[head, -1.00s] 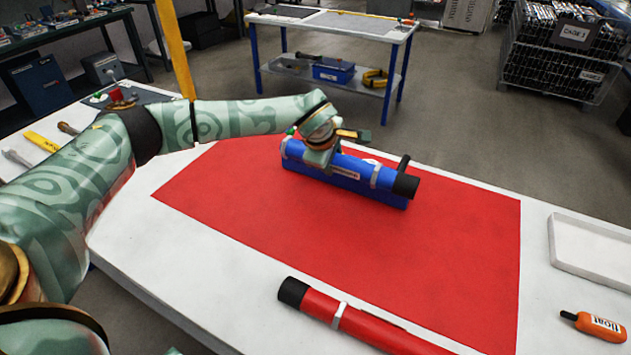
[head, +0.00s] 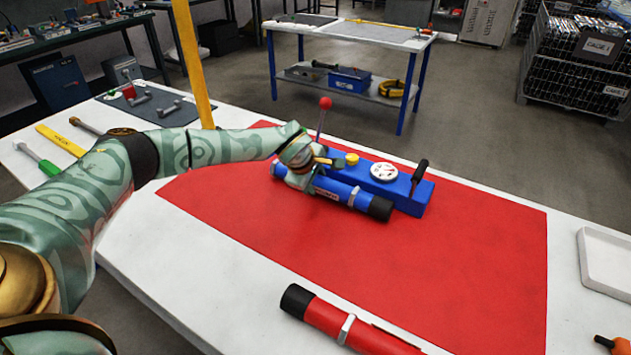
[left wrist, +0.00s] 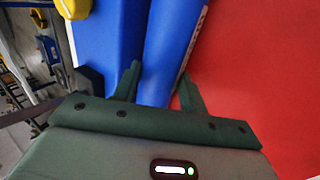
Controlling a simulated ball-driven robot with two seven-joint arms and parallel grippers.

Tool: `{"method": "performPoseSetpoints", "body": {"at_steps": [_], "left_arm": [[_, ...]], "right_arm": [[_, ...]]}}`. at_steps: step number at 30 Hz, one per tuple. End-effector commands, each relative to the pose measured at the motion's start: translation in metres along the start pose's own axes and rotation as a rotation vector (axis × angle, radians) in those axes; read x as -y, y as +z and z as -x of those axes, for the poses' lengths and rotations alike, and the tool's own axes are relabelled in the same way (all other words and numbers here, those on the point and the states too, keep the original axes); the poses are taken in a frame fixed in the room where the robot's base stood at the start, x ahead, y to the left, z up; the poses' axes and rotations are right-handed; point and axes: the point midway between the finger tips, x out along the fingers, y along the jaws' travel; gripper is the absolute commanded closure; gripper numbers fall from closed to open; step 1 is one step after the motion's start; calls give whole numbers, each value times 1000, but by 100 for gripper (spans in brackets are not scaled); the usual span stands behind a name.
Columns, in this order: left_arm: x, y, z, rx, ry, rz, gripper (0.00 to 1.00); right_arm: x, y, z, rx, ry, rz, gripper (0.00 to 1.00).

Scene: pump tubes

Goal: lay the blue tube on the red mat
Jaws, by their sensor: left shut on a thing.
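The blue tube (head: 340,190) has a black end cap at its right and a pale band. It lies along the near side of the blue pump body (head: 350,173) over the red mat (head: 420,270). Whether it touches the mat is not clear. My left gripper (head: 313,180) is shut on the tube towards its left end. The left wrist view shows the tube (left wrist: 172,50) between the two fingers, beside the pump body (left wrist: 105,40) on its left and the mat (left wrist: 255,70) on its right. My right gripper is not in view.
The pump body carries a gauge (head: 384,171), a black lever (head: 419,178) and a red-knobbed stick (head: 325,104). A red tube (head: 350,326) lies at the mat's near edge. A white tray (head: 606,262) stands at the right.

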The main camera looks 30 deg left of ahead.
Motion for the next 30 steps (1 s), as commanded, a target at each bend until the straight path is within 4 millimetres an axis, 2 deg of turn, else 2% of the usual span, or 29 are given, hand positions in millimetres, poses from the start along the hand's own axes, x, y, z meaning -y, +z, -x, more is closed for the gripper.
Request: {"method": "performPoseSetpoints", "body": {"at_steps": [1, 2, 3, 11, 14, 24, 30], "left_arm": [[-1, 0, 1, 0, 1, 0, 96], [0, 0, 0, 0, -1, 0, 53], [0, 0, 0, 0, 0, 0, 49], [-1, 0, 2, 0, 1, 0, 49], [-2, 0, 11, 0, 2, 0, 49], [-4, 0, 88, 1, 6, 0, 49], [-2, 0, 116, 0, 3, 0, 49]], "right_arm": [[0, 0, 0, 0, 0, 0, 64], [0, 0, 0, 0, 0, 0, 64], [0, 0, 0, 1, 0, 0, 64], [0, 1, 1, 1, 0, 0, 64], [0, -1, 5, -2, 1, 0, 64], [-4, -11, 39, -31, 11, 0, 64], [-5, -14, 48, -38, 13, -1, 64]]}}
